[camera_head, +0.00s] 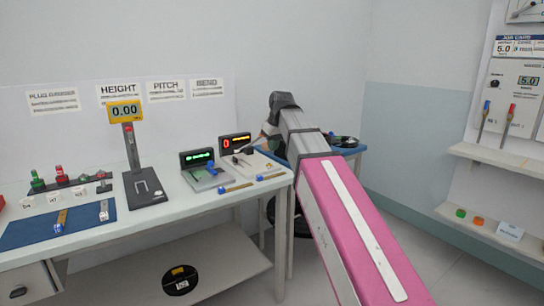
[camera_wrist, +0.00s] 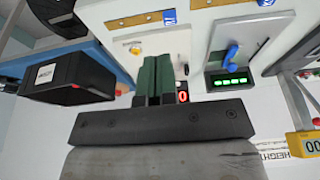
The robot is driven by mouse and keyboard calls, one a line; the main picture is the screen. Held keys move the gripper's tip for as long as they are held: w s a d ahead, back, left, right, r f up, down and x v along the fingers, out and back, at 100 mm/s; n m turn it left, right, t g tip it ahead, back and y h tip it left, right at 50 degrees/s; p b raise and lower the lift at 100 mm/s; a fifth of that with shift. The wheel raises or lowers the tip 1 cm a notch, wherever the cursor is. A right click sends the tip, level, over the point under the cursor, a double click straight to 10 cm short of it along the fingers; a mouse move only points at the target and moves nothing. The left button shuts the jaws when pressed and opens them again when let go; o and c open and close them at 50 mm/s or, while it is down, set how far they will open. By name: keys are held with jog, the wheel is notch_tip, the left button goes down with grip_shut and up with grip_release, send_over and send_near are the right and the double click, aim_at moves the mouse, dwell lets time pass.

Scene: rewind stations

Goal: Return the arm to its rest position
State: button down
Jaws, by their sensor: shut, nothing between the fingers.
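My arm (camera_head: 345,205), pink with a white stripe, reaches from the lower right of the head view up to the right end of the workbench. Its grey wrist end (camera_head: 284,101) is bent over near the red-display station (camera_head: 250,160). My gripper (camera_wrist: 156,64) shows in the wrist view with its two dark green fingers pressed together and nothing between them. It points toward the red-display station, whose red 0 (camera_wrist: 182,97) shows just beside the fingers. I cannot tell from the picture whether the fingertips touch the station.
The green-display station (camera_head: 206,172) stands left of it, with a blue lever (camera_wrist: 232,53) in the wrist view. The height gauge (camera_head: 140,160) is further left. A blue table (camera_head: 350,151) with a dark object stands behind my arm. Open floor lies at the right.

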jog(key=s+d+f+m, duration=0.1)
jog(key=s+d+f, duration=0.15)
jog(key=f, duration=0.55)
jog(key=s+d+f+m+g+h, duration=0.1)
jog(key=d+f, duration=0.3)
jog(key=f, duration=0.3)
jog(key=s+d+f+m, duration=0.1)
jog(key=d+f, duration=0.2)
jog(key=f, duration=0.5)
jog(key=s+d+f+m, duration=0.1)
jog(key=s+d+f, duration=0.2)
jog(key=f, duration=0.3)
jog(key=s+d+f+m+g, duration=0.1)
jog(key=s+d+f, duration=0.2)
jog(key=s+f, duration=0.3)
jog(key=s+d+f+m, duration=0.1)
jog(key=s+d+f, duration=0.2)
jog(key=f, duration=0.4)
jog(key=shift+s+f+m+g+h, duration=0.4)
jog(key=shift+s, duration=0.4)
